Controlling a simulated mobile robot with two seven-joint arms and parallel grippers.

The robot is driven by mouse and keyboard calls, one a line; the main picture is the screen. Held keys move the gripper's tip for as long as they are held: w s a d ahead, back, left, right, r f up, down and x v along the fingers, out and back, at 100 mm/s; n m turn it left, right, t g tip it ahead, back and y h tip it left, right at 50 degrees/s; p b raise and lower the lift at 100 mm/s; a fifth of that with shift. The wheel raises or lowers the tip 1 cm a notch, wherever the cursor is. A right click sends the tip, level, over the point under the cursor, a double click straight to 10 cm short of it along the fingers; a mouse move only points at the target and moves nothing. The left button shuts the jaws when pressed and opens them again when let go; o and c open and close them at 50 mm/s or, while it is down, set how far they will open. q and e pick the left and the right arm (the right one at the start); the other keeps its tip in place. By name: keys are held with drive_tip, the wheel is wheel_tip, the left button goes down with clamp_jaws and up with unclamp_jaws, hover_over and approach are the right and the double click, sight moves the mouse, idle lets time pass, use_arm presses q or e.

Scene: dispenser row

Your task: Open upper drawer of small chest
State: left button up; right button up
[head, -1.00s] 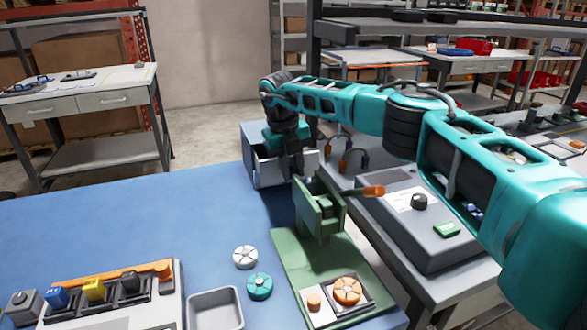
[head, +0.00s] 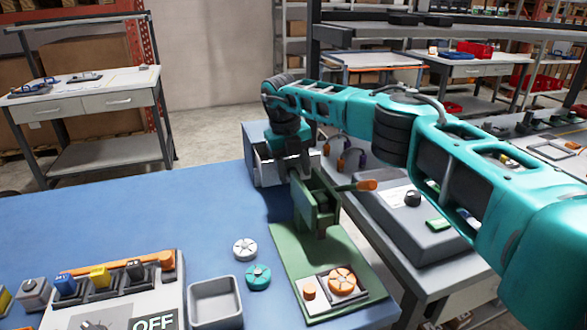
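The small chest (head: 253,133) is blue-grey and stands at the far right corner of the blue worktop, partly covered by my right arm. Its lighter grey front (head: 268,174) faces right and toward me. A dark gap shows near its top, but I cannot tell how far the upper drawer stands out. My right gripper (head: 298,166) points down at the chest's front on the right side. Its fingertips are small, dark and partly hidden by the green fixture, so contact with a handle cannot be made out. My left gripper is not in view.
A green fixture (head: 316,202) with an orange-tipped lever stands just in front of the chest. A grey box with a knob (head: 413,199) is right of it. A grey tray (head: 214,303), two round knobs and a switch panel are nearer. The blue worktop's middle left is clear.

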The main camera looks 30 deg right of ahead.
drive_tip(key=shift+r, duration=0.1)
wheel_tip(320, 180, up, 12)
drive_tip(key=a, duration=0.2)
drive_tip(key=shift+w+r, duration=0.2)
drive_tip(key=shift+r, duration=0.05)
idle(0.6)
